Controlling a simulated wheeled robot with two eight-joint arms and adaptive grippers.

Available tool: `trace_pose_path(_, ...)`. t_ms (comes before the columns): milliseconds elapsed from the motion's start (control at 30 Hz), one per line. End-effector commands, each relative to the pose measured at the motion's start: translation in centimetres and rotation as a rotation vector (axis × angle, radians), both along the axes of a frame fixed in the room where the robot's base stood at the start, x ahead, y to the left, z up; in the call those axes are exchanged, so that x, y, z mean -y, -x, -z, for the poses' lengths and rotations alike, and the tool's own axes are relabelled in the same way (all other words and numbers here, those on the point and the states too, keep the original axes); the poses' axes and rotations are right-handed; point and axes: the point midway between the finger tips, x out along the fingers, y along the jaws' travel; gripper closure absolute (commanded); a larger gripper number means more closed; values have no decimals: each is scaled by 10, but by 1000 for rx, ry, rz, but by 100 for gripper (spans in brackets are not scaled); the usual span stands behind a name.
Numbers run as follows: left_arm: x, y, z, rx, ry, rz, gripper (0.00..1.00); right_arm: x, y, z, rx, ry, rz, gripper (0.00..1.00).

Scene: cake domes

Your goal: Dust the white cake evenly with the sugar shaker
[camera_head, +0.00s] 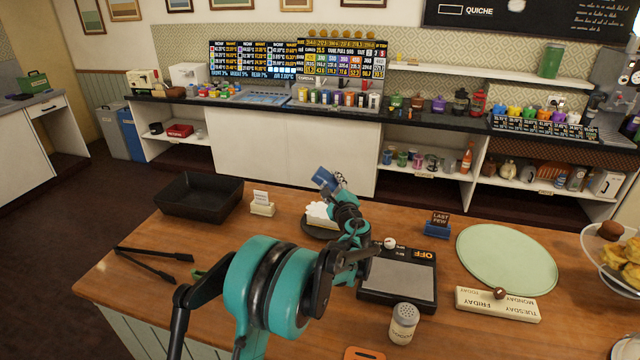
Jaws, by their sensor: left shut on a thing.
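The white cake (319,213) sits on a dark round plate (312,231) in the middle of the counter, its right side hidden by my arm. My left gripper (336,187) is shut on a small blue thing (325,178), held tilted just above and behind the cake as seen here. The blue thing is too small and too covered to tell for sure whether it is the sugar shaker. Another shaker (404,325), with a grey holed lid and a pale labelled body, stands upright at the front of the counter. My right gripper is not in view.
A black scale (398,278) lies right of my arm. Left are a black tray (200,197), dark tongs (147,263) and a small card (262,203). Right are a sign (438,224), green round mat (506,260), day blocks (497,304) and a pastry stand (610,262).

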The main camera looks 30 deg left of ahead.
Motion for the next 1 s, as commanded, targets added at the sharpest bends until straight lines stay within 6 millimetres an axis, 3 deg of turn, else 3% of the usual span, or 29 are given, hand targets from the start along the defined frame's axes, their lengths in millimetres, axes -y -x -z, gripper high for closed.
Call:
trace_pose_path(233, 7, 3, 0, 0, 0, 0, 88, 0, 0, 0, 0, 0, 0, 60)
trace_pose_path(567, 12, 32, 0, 0, 0, 0, 88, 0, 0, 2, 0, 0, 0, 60)
trace_pose_path(1000, -42, 44, 0, 0, 1, -3, 88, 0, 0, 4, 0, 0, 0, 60)
